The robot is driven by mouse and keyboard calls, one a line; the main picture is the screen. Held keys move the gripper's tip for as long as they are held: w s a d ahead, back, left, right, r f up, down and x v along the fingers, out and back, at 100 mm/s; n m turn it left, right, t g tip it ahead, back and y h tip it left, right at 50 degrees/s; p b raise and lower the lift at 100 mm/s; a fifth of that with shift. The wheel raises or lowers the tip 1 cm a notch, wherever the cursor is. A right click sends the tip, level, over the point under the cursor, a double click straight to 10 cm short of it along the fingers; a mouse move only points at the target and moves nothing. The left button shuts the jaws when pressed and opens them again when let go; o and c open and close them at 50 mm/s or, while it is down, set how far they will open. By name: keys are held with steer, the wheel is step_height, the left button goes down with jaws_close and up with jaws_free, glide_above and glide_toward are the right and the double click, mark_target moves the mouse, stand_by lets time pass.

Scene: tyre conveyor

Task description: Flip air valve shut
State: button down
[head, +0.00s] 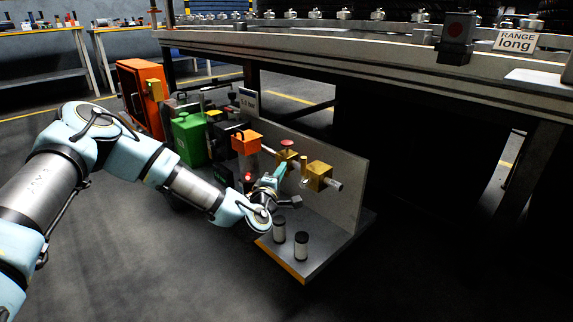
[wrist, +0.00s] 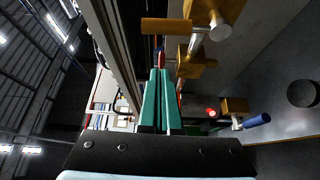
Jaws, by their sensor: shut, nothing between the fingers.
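My gripper (head: 279,170) is at the valve fittings on the low panel under the conveyor. Its two teal fingers are together and empty, as the wrist view (wrist: 160,72) shows. A brass valve block (head: 319,177) sits on a pipe, right of the fingertips, with a yellow handle (head: 304,167) beside it. In the wrist view an orange-yellow handle (wrist: 167,26) lies just above the fingertips. A blue-ended handle (wrist: 257,120) is lower right. A second brass block with a red top (head: 287,145) is behind the fingertips. I cannot tell which handle is the air valve, or whether the fingers touch anything.
Two dark-capped cylinders (head: 301,245) stand on the steel base plate (head: 330,250). An orange box (head: 246,143) and a green unit (head: 189,138) crowd the left side. The conveyor frame (head: 340,68) hangs above. The floor in front is clear.

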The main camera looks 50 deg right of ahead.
steer(key=p+v, duration=0.1)
steer(key=v, duration=0.5)
steer(key=shift+r, duration=0.1)
steer(key=shift+w, duration=0.1)
steer(key=w+a+m+g+y, duration=0.2)
steer(key=w+a+m+y, duration=0.4)
steer(key=a, duration=0.8)
steer(key=w+a+m+g+y, duration=0.2)
steer(key=w+a+m+y, duration=0.15)
steer(key=w+a, duration=0.7)
steer(key=s+a+r+n+y, duration=0.1)
steer(key=s+a+r+y, duration=0.1)
steer(key=a, duration=0.7)
steer(key=s+a+r+n+y, duration=0.1)
steer(key=a+r+y, duration=0.2)
steer(key=a, duration=0.6)
steer(key=s+a+r+n+g+y, duration=0.25)
steer(key=s+a+r, duration=0.25)
steer(key=s+a, duration=0.6)
step_height(320, 180, up, 37)
steer(key=w+a+m+h+p, duration=0.1)
steer(key=w+p, duration=0.1)
steer(key=p, duration=3.4)
steer(key=shift+w+a+p, duration=0.15)
steer(key=shift+w+p, duration=0.05)
steer(key=shift+p, duration=0.2)
